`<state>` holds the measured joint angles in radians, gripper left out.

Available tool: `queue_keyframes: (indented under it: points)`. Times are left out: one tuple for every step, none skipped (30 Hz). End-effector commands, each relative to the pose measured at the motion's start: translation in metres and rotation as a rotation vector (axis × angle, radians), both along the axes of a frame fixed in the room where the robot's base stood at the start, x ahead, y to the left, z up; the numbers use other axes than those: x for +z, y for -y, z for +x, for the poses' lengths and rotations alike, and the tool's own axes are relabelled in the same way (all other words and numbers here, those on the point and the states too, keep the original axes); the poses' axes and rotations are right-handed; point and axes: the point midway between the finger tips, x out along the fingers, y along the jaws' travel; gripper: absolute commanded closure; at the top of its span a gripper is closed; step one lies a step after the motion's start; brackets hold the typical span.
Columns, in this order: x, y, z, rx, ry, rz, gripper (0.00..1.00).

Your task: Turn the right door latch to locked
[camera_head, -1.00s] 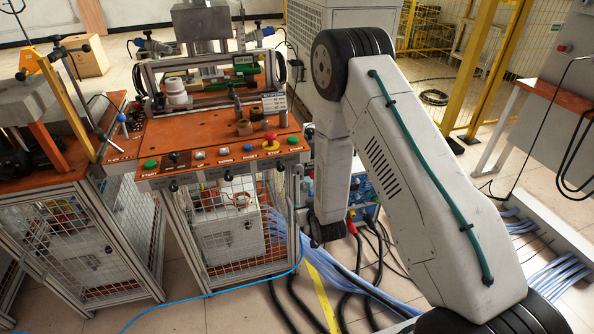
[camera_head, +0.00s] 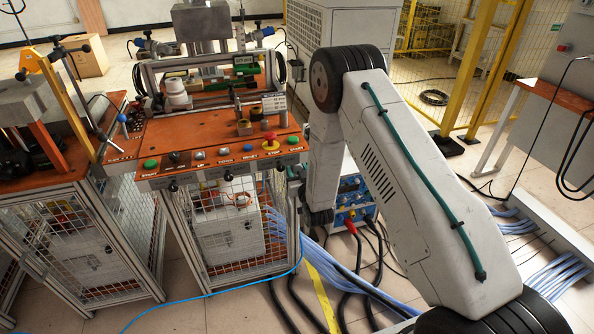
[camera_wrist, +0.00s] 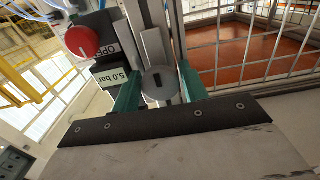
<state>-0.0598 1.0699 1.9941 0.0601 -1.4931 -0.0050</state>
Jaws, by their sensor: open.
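The slot runs roughly up and down in that picture. My gripper (camera_wrist: 157,78) is open, with one teal finger to the left of the disc and one to its right. I cannot tell whether either finger touches it. In the head view my arm reaches down to the right front side of the orange-topped heater cabinet (camera_head: 200,130). My gripper is small there and partly hidden, and the latch cannot be made out.
A red knob (camera_wrist: 82,41) with a label reading OPEN and a 5.0 bar tag (camera_wrist: 117,79) sit close to the left finger. The cabinet's wire mesh (camera_wrist: 258,45) is at right. Cables (camera_head: 350,270) lie on the floor by the cabinet.

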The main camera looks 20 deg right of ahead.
Motion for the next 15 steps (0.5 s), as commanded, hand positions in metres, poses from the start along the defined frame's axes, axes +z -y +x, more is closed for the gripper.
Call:
queue_keyframes:
  points:
    - [0.0002,0.0001,0.0019,0.0,0.001,0.0,0.56]
    - [0.0003,0.0001,0.0025,0.0,0.001,0.0,0.56]
    - [0.0003,0.0001,0.0028,0.0,0.001,0.0,0.56]
    - [0.0003,0.0001,0.0029,0.0,0.001,0.0,0.56]
    - [0.0003,0.0001,0.0028,0.0,0.001,0.0,0.56]
    - [0.0002,0.0001,0.0027,0.0,0.0,0.0,0.56]
    - [0.0002,0.0001,0.0027,0.0,0.0,0.0,0.56]
    - [0.0003,0.0001,0.0026,0.0,0.0,0.0,0.56]
    - [0.0002,0.0001,0.0026,0.0,0.0,0.0,0.65]
    - [0.0002,0.0,0.0026,0.0,0.0,0.0,0.73]
    - [0.0002,0.0,0.0025,0.0,0.0,0.0,0.81]
    - [0.0003,0.0,0.0025,0.0,0.0,0.0,0.85]
    - [0.0002,0.0,0.0025,0.0,0.0,0.0,0.85]
    - [0.0003,0.0,0.0025,0.0,0.0,0.0,0.85]
    - [0.0002,0.0,0.0024,0.0,0.0,0.001,0.85]
